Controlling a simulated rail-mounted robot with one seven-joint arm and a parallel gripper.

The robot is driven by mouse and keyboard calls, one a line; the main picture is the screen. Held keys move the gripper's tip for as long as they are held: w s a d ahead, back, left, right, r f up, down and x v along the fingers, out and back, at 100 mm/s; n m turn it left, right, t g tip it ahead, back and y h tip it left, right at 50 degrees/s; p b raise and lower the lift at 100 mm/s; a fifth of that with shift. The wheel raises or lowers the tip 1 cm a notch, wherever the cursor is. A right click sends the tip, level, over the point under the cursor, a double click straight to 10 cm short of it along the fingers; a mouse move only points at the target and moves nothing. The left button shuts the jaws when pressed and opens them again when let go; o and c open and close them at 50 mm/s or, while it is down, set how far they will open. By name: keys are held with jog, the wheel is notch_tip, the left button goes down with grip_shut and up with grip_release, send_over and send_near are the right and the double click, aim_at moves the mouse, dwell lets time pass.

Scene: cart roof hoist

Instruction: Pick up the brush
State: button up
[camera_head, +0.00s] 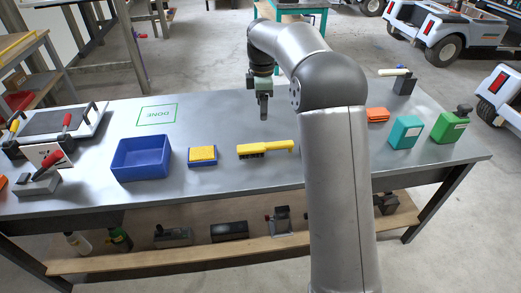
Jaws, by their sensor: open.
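The brush (266,148) has a yellow body and handle with dark bristles facing down. It lies on the grey metal workbench (225,120), its handle pointing right toward my arm. My gripper (263,108) hangs above the bench, a little above and behind the brush in the picture. It points down, is open, and holds nothing that I can see. The gap between its fingers is hard to see from this angle. My arm hides part of the bench to the right of the brush.
A yellow-topped blue sponge block (202,155) and a blue bin (141,159) stand left of the brush. A green "DONE" outline (157,114) marks the bench. Right of my arm are an orange item (377,115), a teal box (405,132) and a green container (448,127).

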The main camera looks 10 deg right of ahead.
aim_at(261, 146)
jog(key=shift+n, duration=0.3)
jog(key=f, duration=1.2)
jog(key=w+f, duration=0.1)
jog(key=f, duration=0.4)
jog(key=shift+f, duration=0.4)
jog(key=shift+c, duration=0.3)
jog(key=c, duration=1)
jog(key=shift+c, duration=0.2)
jog(key=shift+r, duration=0.1)
